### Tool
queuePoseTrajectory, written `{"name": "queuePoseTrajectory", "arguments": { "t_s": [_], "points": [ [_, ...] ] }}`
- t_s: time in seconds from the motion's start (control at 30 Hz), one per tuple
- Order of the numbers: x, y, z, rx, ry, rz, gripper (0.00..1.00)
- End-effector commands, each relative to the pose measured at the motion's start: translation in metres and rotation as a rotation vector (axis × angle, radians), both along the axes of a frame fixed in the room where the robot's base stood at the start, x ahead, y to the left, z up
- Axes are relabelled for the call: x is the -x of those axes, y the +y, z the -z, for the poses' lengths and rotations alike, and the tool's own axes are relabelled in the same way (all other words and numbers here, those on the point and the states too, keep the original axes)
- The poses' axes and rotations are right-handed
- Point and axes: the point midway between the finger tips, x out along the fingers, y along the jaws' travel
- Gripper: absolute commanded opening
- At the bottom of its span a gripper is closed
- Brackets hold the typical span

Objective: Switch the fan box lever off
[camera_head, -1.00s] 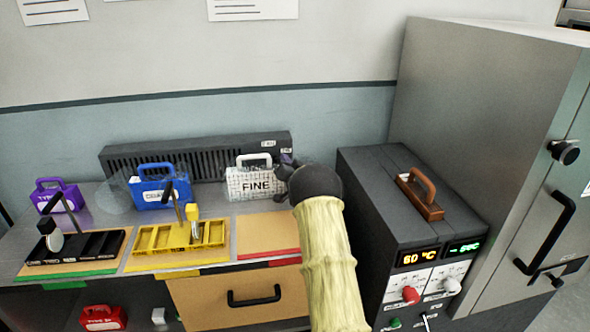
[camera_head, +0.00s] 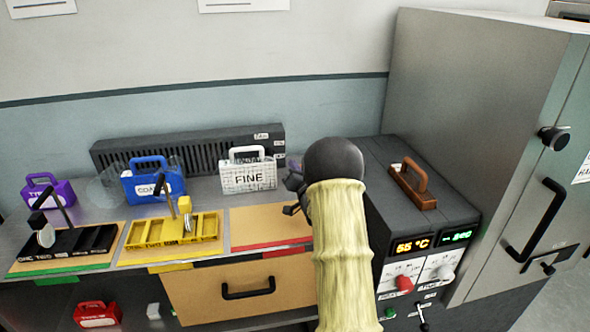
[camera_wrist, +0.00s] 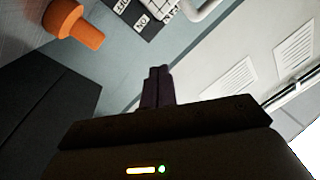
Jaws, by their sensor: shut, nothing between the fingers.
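The fan box (camera_head: 190,152), a long dark vented box, stands at the back of the bench against the wall. Small labels (camera_head: 262,136) sit on its right end. In the wrist view the labels reading ON and OFF (camera_wrist: 132,12) are near the top, with an orange knob-like piece (camera_wrist: 75,22) to their left that may be the lever's handle. I cannot make out the lever in the head view. My gripper (camera_head: 293,180) is to the right of the box's end, partly hidden by my arm. Its fingers (camera_wrist: 158,82) are together and empty, apart from the orange piece.
A white FINE case (camera_head: 248,178) and a blue case (camera_head: 153,188) stand before the fan box. A yellow tray (camera_head: 170,233) and a black tray (camera_head: 65,244) are in front. A dark temperature unit (camera_head: 420,222) and a grey cabinet (camera_head: 470,110) stand right.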

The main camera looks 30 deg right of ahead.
Motion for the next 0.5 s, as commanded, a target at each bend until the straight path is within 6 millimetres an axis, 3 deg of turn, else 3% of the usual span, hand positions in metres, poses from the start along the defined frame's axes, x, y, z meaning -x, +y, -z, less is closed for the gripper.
{"name": "queuePoseTrajectory", "arguments": {
  "t_s": [0.3,0.5],
  "points": [
    [0.001,0.0,0.0,0.0,0.003,0.002,0.0],
    [0.005,0.019,-0.001,0.024,0.108,0.013,0.0]
  ]
}}
